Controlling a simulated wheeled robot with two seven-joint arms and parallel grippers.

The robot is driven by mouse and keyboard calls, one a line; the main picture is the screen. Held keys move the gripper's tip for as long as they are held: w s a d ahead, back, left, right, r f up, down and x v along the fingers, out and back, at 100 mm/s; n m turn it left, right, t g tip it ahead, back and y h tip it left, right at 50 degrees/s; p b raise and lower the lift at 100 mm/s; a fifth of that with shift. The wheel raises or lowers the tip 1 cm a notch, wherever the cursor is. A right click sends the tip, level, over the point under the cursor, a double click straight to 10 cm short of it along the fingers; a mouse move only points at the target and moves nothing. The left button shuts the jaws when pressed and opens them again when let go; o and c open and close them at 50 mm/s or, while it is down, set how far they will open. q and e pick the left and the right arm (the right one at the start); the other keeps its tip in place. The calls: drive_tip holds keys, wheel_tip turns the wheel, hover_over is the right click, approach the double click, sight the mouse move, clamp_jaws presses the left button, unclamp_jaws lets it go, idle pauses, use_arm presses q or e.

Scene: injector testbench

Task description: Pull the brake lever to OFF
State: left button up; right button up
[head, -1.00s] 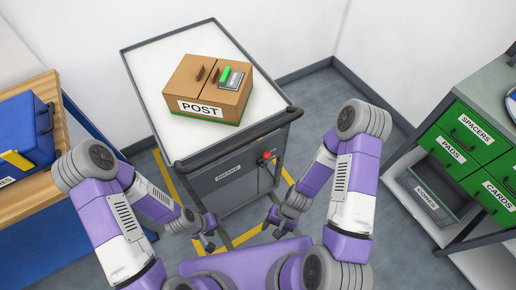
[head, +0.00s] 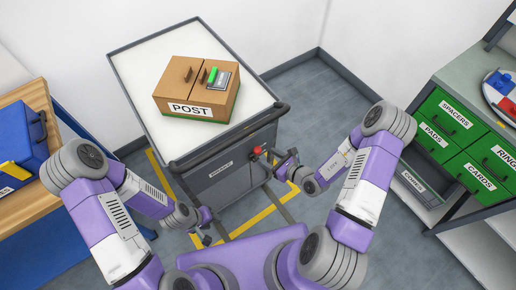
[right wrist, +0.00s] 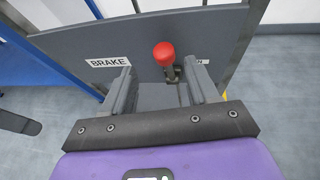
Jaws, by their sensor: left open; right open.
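The brake lever has a red ball knob (head: 257,151) and sits on the grey end panel of the cart (head: 225,172). In the right wrist view the knob (right wrist: 164,54) stands on a short dark stem, right of the BRAKE label (right wrist: 108,62). My right gripper (head: 284,163) is open just right of the lever in the head view. In the right wrist view its two fingers (right wrist: 161,78) lie left and right of the lever stem; contact is not visible. My left gripper (head: 207,228) is open and empty, low in front of the cart.
A cardboard POST box (head: 172,92) stands on the cart's white top. A dark push handle (head: 225,140) runs above the panel. A second label (right wrist: 198,62) is partly hidden by a finger. Green drawers (head: 455,120) stand right; a blue case (head: 22,130) lies left.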

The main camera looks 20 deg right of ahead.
sight(260, 151)
drive_tip(key=shift+w+d+f, duration=0.1)
drive_tip(key=shift+w+f, duration=0.05)
drive_tip(key=shift+w, duration=0.2)
drive_tip(key=b+x, duration=0.1)
drive_tip(key=x, duration=0.6)
drive_tip(key=shift+b, duration=0.3)
clamp_jaws()
